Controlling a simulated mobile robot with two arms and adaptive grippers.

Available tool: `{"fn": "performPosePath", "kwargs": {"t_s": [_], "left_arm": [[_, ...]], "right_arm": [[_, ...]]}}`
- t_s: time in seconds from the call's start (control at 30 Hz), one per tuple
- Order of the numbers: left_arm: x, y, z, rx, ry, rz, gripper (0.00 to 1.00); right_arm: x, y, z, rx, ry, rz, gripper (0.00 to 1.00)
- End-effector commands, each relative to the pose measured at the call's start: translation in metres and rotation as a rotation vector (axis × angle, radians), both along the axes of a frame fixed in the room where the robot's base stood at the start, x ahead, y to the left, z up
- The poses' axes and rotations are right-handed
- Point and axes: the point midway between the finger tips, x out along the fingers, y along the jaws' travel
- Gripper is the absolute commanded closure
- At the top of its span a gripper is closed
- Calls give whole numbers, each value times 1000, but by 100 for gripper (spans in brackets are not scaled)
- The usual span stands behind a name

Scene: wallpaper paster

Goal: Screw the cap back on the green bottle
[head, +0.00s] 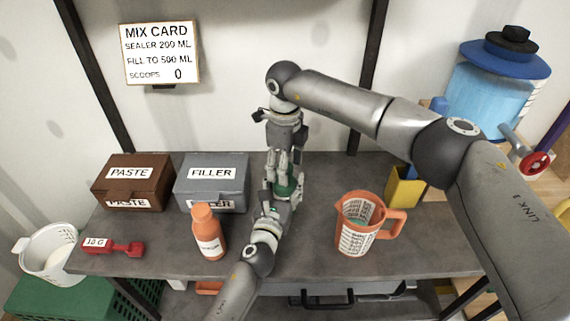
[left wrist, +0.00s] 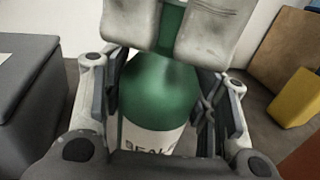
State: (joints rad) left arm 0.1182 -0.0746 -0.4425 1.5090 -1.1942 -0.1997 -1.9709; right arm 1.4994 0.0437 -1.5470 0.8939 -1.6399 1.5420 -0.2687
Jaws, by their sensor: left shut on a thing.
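The green bottle (head: 287,187) stands upright on the grey bench, mostly hidden by my grippers in the head view. In the left wrist view the green bottle (left wrist: 158,92) fills the middle, with a white label partly reading "SEAL". My left gripper (head: 281,191) reaches in from the front and is shut on the bottle. Grey finger pads flank the bottle's neck at the top of the wrist view. My right gripper (head: 278,160) points down directly above the bottle's top. Its fingertips are too small and overlapped to tell open from shut. I cannot make out the cap.
An orange bottle (head: 209,240) stands left of my left gripper; an orange measuring jug (head: 356,238) stands to the right. Paste (head: 113,174) and filler (head: 239,190) boxes sit behind left. A yellow container (head: 404,189) is at right.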

Motion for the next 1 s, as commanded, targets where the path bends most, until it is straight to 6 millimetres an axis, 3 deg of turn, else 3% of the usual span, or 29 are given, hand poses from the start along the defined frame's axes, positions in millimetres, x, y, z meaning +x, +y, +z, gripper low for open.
{"fn": "performPosePath", "kwargs": {"t_s": [0.23, 0.7, 1.0], "left_arm": [[0, 0, 0, 0, 0, 0, 100], [0, 0, 0, 0, 0, 0, 100], [0, 0, 0, 0, 0, 0, 100]], "right_arm": [[1, 0, 17, 0, -4, 0, 40], [1, 0, 107, 1, -2, -1, 40], [0, 0, 120, 0, 0, 0, 40]]}}
